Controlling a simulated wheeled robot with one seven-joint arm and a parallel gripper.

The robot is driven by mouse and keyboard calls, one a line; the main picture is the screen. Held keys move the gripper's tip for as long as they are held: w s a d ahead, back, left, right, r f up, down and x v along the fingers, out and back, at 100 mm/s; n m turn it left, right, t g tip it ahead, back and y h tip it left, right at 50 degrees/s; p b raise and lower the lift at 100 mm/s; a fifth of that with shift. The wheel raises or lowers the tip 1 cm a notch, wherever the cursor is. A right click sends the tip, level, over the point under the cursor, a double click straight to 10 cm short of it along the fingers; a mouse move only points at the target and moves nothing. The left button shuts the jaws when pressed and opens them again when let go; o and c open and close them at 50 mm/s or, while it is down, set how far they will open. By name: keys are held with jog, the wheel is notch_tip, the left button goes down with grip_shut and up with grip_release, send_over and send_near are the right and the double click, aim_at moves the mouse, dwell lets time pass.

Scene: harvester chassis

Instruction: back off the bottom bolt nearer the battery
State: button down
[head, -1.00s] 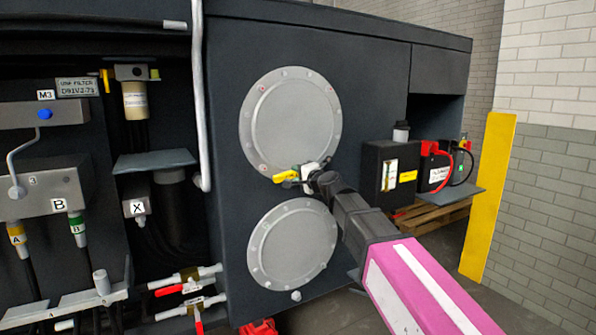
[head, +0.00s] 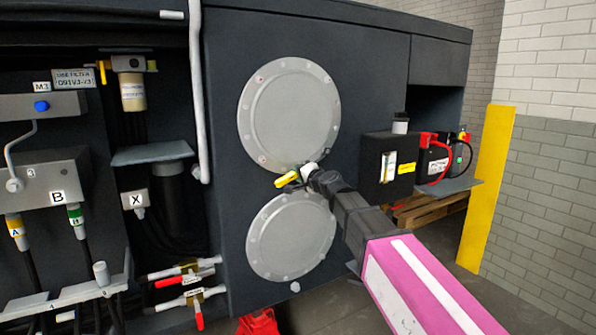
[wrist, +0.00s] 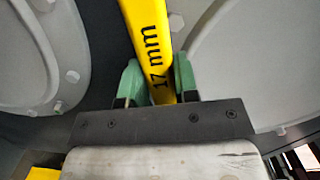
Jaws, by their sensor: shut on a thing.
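My gripper (head: 309,173) is shut on a yellow spanner (head: 288,180). In the wrist view, the spanner (wrist: 150,45) is marked "17 mm" and sits between the green fingertips (wrist: 157,85); its far end is out of that view. In the head view the gripper is at the lower right rim of the upper round grey cover (head: 290,110), just above the lower cover (head: 290,237). Small bolts ring both covers, and some on the upper one have reddish marks. The bolt at the upper cover's bottom right is hidden by my gripper. I cannot tell whether the spanner touches a bolt.
The battery (head: 432,163) with red cables and a black box (head: 376,172) stand to the right beside a yellow post (head: 487,190). A white vertical pipe (head: 195,90) and valves with red handles (head: 187,285) are to the left.

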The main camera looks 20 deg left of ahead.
jog(key=shift+f, duration=0.2)
jog(key=shift+w+d+f+n, duration=0.25)
jog(key=shift+w+f+n, duration=0.05)
jog(key=shift+f+n, duration=0.35)
jog(key=shift+w+d+f+n, duration=0.2)
jog(key=shift+w+f+n, duration=0.05)
jog(key=shift+f+n, duration=0.35)
jog(key=shift+f, duration=0.1)
jog(key=shift+w+d+f+n, duration=0.3)
jog(key=shift+w+f+n, duration=0.1)
jog(key=shift+f+n, duration=0.15)
jog(key=shift+w+d+f+n, duration=0.3)
jog(key=shift+w+f+n, duration=0.1)
jog(key=shift+f, duration=0.1)
jog(key=shift+w+d+f+n+h, duration=0.4)
jog(key=shift+w+d+f+n, duration=0.35)
jog(key=shift+f+n, duration=0.25)
jog(key=shift+w, duration=0.1)
